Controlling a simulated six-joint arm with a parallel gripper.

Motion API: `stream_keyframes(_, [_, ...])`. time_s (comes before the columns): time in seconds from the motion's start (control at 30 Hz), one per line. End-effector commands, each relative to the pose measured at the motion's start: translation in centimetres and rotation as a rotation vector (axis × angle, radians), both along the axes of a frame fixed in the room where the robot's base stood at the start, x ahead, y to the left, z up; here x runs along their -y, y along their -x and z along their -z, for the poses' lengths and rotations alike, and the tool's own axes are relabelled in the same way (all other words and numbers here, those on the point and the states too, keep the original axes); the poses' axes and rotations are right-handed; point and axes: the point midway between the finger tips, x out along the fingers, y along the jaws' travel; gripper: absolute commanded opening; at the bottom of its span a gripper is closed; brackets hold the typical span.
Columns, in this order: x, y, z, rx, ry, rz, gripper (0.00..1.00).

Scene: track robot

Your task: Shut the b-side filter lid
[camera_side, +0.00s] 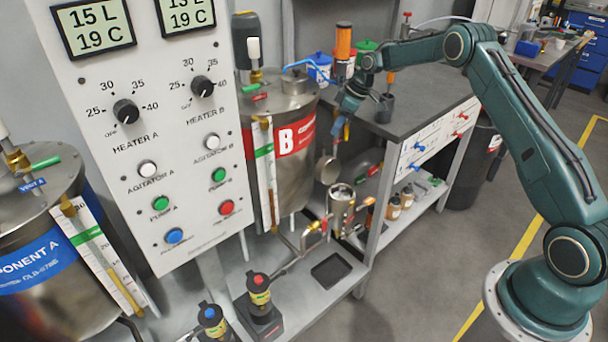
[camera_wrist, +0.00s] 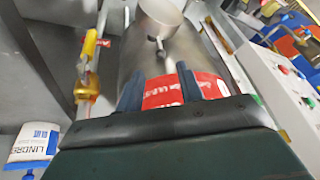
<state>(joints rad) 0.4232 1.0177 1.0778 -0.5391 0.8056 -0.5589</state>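The b-side filter (camera_side: 341,205) is a small steel canister below and in front of the B tank (camera_side: 293,165). Its round metal lid (camera_side: 328,170) stands tilted up at its back, so the lid looks open. My gripper (camera_side: 339,127) is above the lid, near the tank's right side, pointing down and touching nothing that I can make out. In the wrist view my gripper's two blue fingers (camera_wrist: 160,88) are apart with nothing between them; the tank's red label shows behind. A round metal disc (camera_wrist: 160,12) at the top there appears to be the lid.
The grey bench (camera_side: 428,88) stands right of the tank, with a dark cup (camera_side: 384,108) close to my wrist. Red-handled valves and pipes (camera_side: 320,226) surround the filter. Bottles (camera_side: 400,202) stand on the shelf. The control panel (camera_side: 150,130) is left of the tank.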

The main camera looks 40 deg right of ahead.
Motion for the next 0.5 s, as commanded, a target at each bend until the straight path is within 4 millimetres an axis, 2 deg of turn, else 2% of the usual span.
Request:
stream_keyframes(0.3, [-1.4, -1.4, 4.7, -0.002, 0.0, -0.003, 0.37])
stream_keyframes(0.5, [-1.9, -2.1, 7.0, -0.001, 0.001, -0.001, 0.37])
